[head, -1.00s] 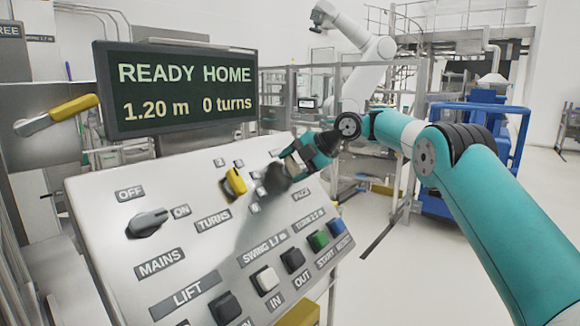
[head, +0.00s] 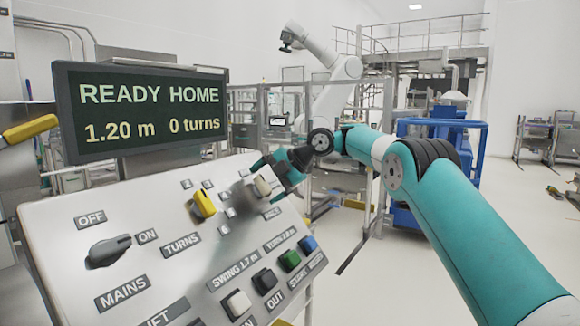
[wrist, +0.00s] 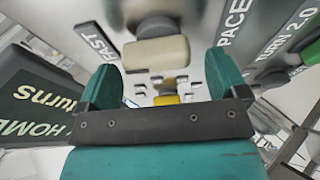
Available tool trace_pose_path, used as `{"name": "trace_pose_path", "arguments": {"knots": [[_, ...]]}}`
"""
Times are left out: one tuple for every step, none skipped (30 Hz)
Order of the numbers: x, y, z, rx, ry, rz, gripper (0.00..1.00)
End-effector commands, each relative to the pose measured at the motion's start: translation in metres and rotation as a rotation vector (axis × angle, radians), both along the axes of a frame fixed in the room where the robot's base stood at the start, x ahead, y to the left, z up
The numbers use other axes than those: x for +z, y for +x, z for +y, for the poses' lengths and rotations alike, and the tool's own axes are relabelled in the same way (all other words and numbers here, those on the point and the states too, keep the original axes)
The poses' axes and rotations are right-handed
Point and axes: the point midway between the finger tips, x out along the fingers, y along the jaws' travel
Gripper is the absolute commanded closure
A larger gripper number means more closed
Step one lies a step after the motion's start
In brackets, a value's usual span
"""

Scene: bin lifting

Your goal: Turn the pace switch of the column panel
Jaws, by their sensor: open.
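The pace switch is a cream knob (head: 262,186) at the upper right of the sloping column panel (head: 130,215), above the PACE label (head: 271,213). In the wrist view the cream knob (wrist: 155,52) sits between the FAST and PACE labels. My gripper (head: 272,178) is open beside the switch at the panel's upper right edge. In the wrist view its two teal fingers (wrist: 165,80) stand apart with nothing held; the knob lies ahead of the gap, toward the top. Contact with the knob does not show.
A yellow TURNS knob (head: 204,204) stands left of the pace switch. A grey MAINS knob (head: 108,250) and several push buttons, one green (head: 290,261), are lower on the panel. A display (head: 140,112) reading READY HOME stands behind it. A blue machine (head: 440,150) stands beyond my arm.

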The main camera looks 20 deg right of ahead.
Motion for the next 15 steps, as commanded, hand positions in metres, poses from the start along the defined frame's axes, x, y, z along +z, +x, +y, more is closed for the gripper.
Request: {"name": "trace_pose_path", "arguments": {"knots": [[0.007, -0.004, -0.006, -0.001, -0.001, -0.004, 0.08], [0.010, -0.006, -0.010, -0.001, -0.001, -0.004, 0.08], [0.017, -0.010, -0.017, -0.003, -0.001, -0.003, 0.08], [0.022, -0.013, -0.022, -0.002, -0.001, -0.004, 0.08], [0.027, -0.016, -0.027, -0.003, -0.003, -0.004, 0.08], [0.033, -0.021, -0.035, -0.003, -0.003, -0.004, 0.08], [0.039, -0.024, -0.040, -0.003, -0.002, -0.003, 0.08], [0.044, -0.027, -0.046, -0.004, -0.001, -0.004, 0.08], [0.050, -0.032, -0.052, -0.002, -0.002, -0.004, 0.08], [0.056, -0.035, -0.058, -0.004, -0.002, -0.003, 0.08], [0.060, -0.038, -0.064, -0.003, -0.001, -0.002, 0.08], [0.066, -0.043, -0.070, -0.002, -0.002, -0.002, 0.08], [0.071, -0.045, -0.075, -0.004, -0.002, -0.001, 0.08], [0.075, -0.048, -0.079, -0.002, -0.002, -0.001, 0.08], [0.080, -0.052, -0.085, -0.002, -0.002, -0.001, 0.08]]}}
